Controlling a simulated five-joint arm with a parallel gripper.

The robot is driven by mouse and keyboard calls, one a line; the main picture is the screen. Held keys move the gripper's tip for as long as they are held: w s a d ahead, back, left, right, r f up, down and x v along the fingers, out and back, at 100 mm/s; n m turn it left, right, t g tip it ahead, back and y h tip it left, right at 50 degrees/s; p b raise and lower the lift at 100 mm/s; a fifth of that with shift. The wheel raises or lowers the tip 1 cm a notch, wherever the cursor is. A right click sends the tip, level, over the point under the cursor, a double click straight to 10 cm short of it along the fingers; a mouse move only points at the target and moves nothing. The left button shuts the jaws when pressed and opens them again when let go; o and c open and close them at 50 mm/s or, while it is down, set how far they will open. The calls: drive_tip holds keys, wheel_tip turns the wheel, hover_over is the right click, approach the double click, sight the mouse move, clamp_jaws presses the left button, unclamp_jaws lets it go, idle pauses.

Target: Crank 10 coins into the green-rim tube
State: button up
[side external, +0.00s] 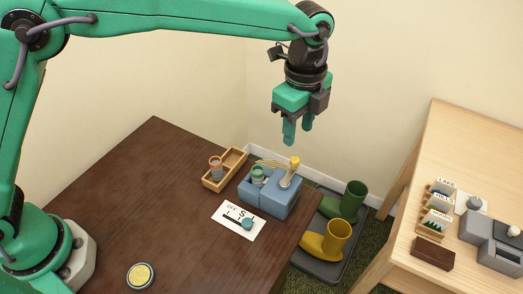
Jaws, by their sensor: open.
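A blue-grey machine (272,200) stands near the table's right end, with a crank arm topped by a yellow knob (295,162). A tube with a green rim (258,172) stands upright at the machine's left part; its contents are too small to tell. A second tube with an orange-red rim (215,162) stands in a wooden tray (236,166) to the left. No separate coins can be made out. My gripper (298,136) is open and empty, pointing down in the air above the crank knob, touching nothing.
A white panel (231,222) marked OFF with a teal slider knob (247,224) lies before the machine. A round yellow button (140,275) sits at the front. The table's left is clear.

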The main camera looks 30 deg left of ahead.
drive_tip(key=n, duration=1.7)
drive_tip(key=shift+n, duration=0.3)
drive_tip(key=n, duration=1.8)
